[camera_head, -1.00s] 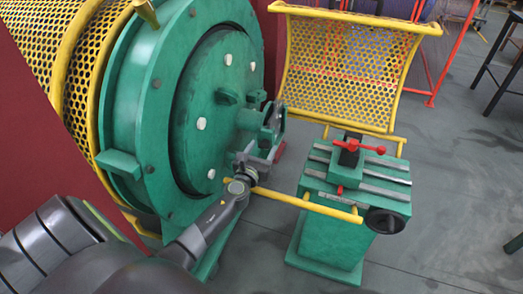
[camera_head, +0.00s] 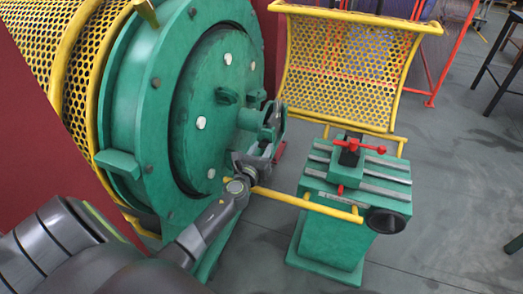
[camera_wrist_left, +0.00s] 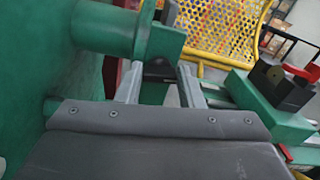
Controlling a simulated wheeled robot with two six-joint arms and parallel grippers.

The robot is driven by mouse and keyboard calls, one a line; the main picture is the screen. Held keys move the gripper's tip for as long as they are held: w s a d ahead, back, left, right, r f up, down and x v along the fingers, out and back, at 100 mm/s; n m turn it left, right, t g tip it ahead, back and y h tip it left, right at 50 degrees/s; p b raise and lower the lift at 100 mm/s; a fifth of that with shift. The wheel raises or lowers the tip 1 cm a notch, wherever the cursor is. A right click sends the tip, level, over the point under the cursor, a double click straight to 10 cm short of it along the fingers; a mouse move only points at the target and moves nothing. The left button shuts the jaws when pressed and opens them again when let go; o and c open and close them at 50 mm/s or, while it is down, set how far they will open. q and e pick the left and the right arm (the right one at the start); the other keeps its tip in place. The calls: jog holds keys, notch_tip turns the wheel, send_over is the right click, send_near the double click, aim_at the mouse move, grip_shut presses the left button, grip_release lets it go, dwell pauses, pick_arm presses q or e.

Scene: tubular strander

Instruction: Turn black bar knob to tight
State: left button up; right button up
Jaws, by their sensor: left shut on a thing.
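The black bar knob (camera_wrist_left: 158,68) shows in the left wrist view between the far ends of my left gripper's grey fingers (camera_wrist_left: 160,82). In the head view my left gripper (camera_head: 272,138) reaches up to the green bracket (camera_head: 247,118) sticking out of the middle of the big round green drum face (camera_head: 215,100). The gripper is shut on the knob. In the head view the knob is mostly hidden by the gripper and bracket. My right gripper is not in view.
A green stand (camera_head: 335,230) with a red-handled clamp (camera_head: 352,148) and a black handwheel (camera_head: 385,221) stands to the right. A yellow mesh guard (camera_head: 345,70) rises behind it. A yellow rod (camera_head: 300,201) runs between drum and stand. Grey floor is open at the right.

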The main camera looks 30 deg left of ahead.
pick_arm(q)
jog(key=n+b, duration=0.1)
jog(key=n, duration=0.2)
jog(key=shift+f+n, duration=0.15)
jog(key=shift+n, duration=0.15)
jog(key=shift+a+f+n+b, duration=0.1)
jog(key=shift+n+b, duration=1.1)
jog(key=shift+n, duration=1.95)
jog(key=shift+a+f+n+b, duration=0.1)
jog(key=shift+n+b, duration=1.05)
jog(key=shift+n, duration=2)
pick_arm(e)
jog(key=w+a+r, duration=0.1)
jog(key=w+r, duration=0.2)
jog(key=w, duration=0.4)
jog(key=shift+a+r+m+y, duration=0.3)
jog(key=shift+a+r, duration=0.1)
pick_arm(q)
jog(key=o, duration=1)
jog(key=shift+r, duration=0.1)
jog(key=shift+s, duration=0.1)
